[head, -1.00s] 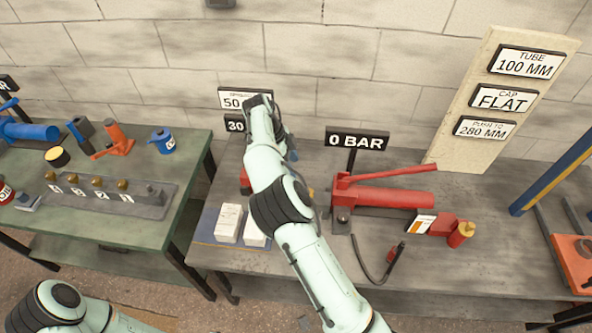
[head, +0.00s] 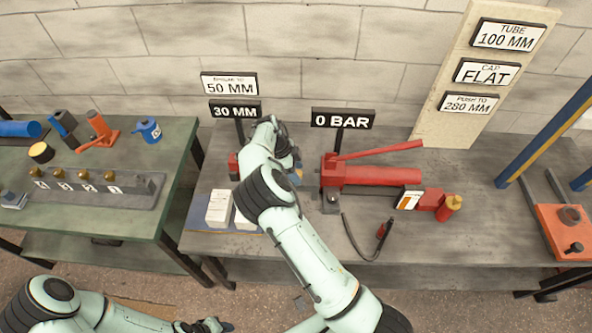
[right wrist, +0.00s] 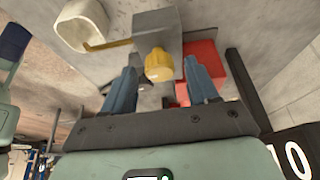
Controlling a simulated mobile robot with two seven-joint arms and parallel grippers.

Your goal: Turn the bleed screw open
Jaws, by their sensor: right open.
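In the right wrist view, a yellow knob (right wrist: 158,66) sits between my right gripper's (right wrist: 161,72) two blue fingers, with a gap on each side. It stands beside a grey block (right wrist: 155,28) and a red block (right wrist: 204,68). I cannot tell for certain that this knob is the bleed screw. In the head view my right gripper (head: 289,164) is low over the right bench, mostly hidden by my own arm; it is open. My left gripper (head: 207,326) is at the bottom edge, far from the benches, its jaws unclear.
Behind my right arm stands a sign reading 30 MM (head: 235,110), under one reading 50 MM (head: 229,85). A red hand pump (head: 375,175) and its hose (head: 358,243) lie to the right. White boxes (head: 219,209) stand left. The green bench (head: 95,222) is farther left.

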